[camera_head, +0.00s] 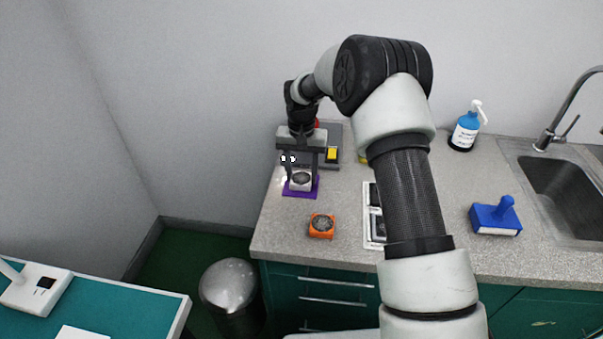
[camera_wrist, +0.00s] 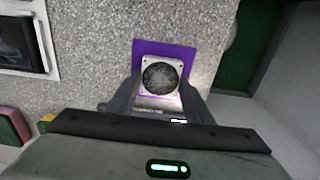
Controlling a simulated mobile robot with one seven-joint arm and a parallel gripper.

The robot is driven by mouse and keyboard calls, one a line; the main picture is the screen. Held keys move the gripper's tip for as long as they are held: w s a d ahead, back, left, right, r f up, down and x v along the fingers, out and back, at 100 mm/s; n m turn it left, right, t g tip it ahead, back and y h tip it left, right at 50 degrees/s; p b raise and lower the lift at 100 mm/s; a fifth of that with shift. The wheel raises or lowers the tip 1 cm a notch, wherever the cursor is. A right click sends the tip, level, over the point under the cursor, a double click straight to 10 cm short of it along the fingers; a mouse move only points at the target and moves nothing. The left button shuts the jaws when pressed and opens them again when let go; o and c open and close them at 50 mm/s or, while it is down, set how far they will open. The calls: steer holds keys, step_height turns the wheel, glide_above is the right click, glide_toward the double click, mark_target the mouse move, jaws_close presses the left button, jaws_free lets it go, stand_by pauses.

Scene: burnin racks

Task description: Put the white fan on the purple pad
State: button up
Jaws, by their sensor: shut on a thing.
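The white fan (camera_head: 301,180) is a small square with a dark round centre. It also shows in the wrist view (camera_wrist: 161,76), between the fingers of my gripper (camera_head: 302,178). My gripper is shut on the fan. The purple pad (camera_head: 300,193) lies on the counter directly under the fan, and its edges show around it. In the wrist view the pad (camera_wrist: 148,48) shows beyond the fan and to its sides. I cannot tell whether the fan touches the pad or is held just above it.
An orange fan (camera_head: 321,226) lies on the counter in front of the pad. A white-framed tray (camera_head: 367,229) is partly hidden behind my arm. The counter's left edge is close to the pad.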

steer(key=shift+f, duration=0.2)
steer(key=o, duration=1)
steer(key=shift+r, duration=0.1)
steer(key=shift+o, duration=0.2)
steer(key=shift+r, duration=0.1)
